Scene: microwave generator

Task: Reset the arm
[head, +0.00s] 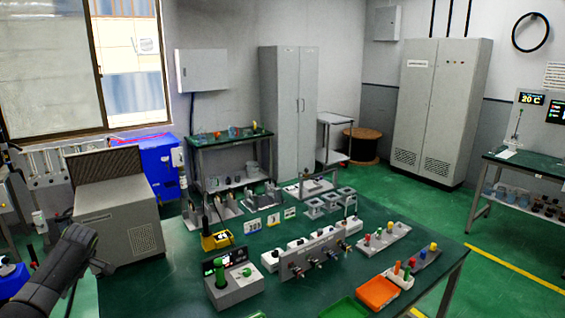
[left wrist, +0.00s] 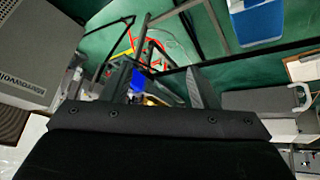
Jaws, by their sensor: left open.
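My left arm (head: 55,265) comes in at the lower left of the head view, dark and angled upward beside the grey box-shaped unit (head: 120,215). I cannot make out its fingertips there. In the left wrist view my left gripper (left wrist: 158,85) shows two dark fingers spread apart with nothing between them. Beyond the fingers are the green floor and several thin frame bars, with small coloured items that are too unclear to name. My right arm and gripper are not in view.
A blue box (head: 160,165) stands behind the grey unit.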

